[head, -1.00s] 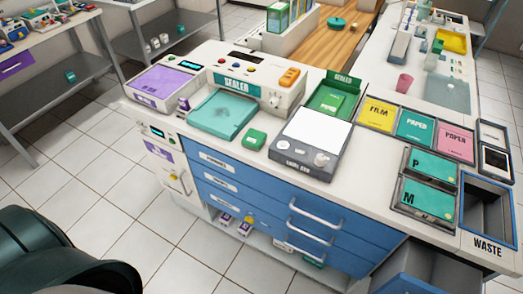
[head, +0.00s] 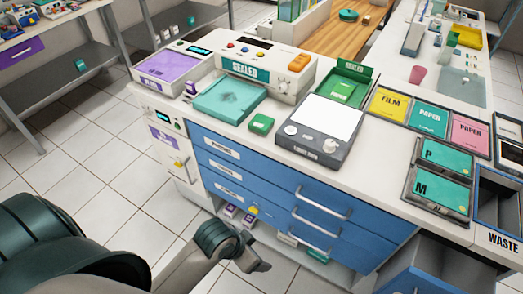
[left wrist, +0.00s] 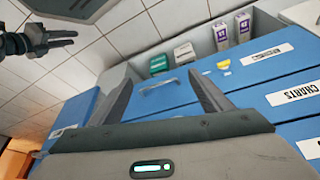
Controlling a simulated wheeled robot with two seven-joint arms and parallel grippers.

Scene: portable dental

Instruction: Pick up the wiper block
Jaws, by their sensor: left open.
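A small green block (head: 261,123) lies on the white counter, in front of the sealer and left of the grey scale; it may be the wiper block, but I cannot tell for sure. My left gripper (head: 252,262) is low in front of the blue drawers, well below the counter top and apart from the block. In the left wrist view its two fingers (left wrist: 160,82) are spread and empty, facing the drawers and lower shelf. The block does not show there. Another gripper, probably my right (left wrist: 68,38), shows at the upper left; its opening is unclear.
The sealer (head: 265,66) with its teal pad (head: 229,97), the grey scale (head: 320,132) and a green tray (head: 347,88) surround the block. Blue drawers with protruding handles (head: 322,206) are close to my left gripper. An open drawer (head: 430,278) juts out at lower right.

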